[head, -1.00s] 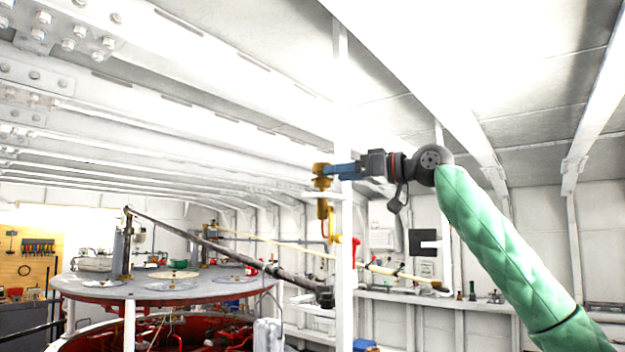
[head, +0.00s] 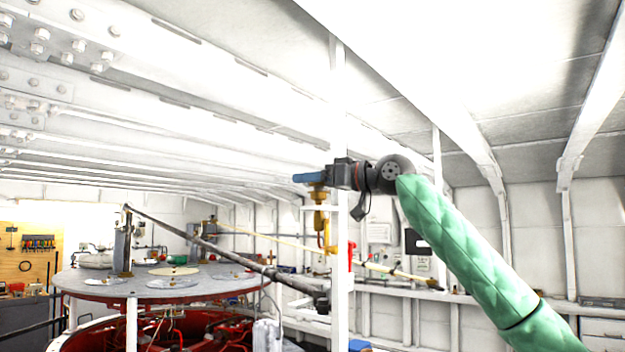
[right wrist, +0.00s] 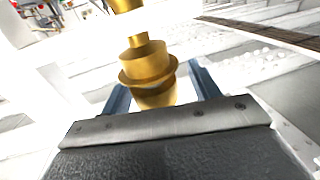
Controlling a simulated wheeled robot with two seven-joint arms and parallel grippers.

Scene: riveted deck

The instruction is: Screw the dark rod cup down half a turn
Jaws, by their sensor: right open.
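A stepped brass cup with a round flange (right wrist: 148,72) stands between the two blue fingers of my right gripper (right wrist: 160,88) in the right wrist view. The fingers are open, one on each side; no firm contact shows. In the head view my right gripper (head: 301,178) reaches left across the top of the brass fitting (head: 319,197), beside a white post. The gripper hides part of the fitting's top. A long dark rod (head: 230,252) slopes down below and left; I cannot tell how the brass cup connects to it. My left gripper is not in view.
The white post (head: 339,250) stands close behind my right gripper. A pale rod (head: 390,271) slopes down to the right. A round grey-topped, red machine (head: 150,287) fills the lower left. Ceiling beams (head: 440,95) run overhead.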

